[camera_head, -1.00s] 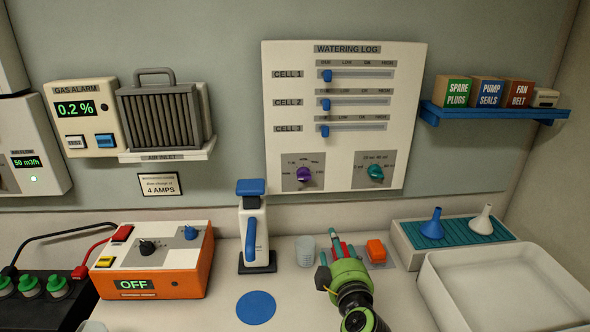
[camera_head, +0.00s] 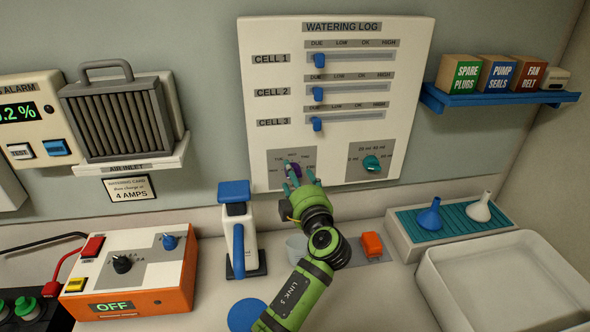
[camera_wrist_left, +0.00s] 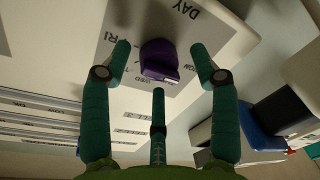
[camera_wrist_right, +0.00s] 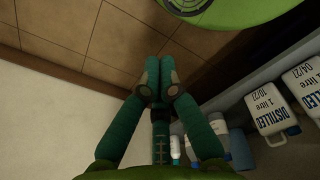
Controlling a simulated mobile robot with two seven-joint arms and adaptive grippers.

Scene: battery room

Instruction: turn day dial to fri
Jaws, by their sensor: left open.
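The purple day dial (camera_head: 297,171) is at the lower left of the white Watering Log panel (camera_head: 405,115), partly covered by my left gripper (camera_head: 293,176). In the left wrist view the dial (camera_wrist_left: 157,60) shows upside down, with "DAY" and "FRI" printed near it. A pale mark shows at the knob's lower right there; I cannot tell which day it points to. My left gripper (camera_wrist_left: 161,52) is open, its fingers spread on both sides of the knob with visible gaps. My right gripper (camera_wrist_right: 160,72) has its fingertips together, empty, over the floor.
A teal dial (camera_head: 371,163) is to the right of the day dial, with blue sliders above. A blue-and-white bottle-like device (camera_head: 237,225) and an orange block (camera_head: 371,244) stand on the counter below. White bottles (camera_wrist_right: 265,105) are near my right gripper.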

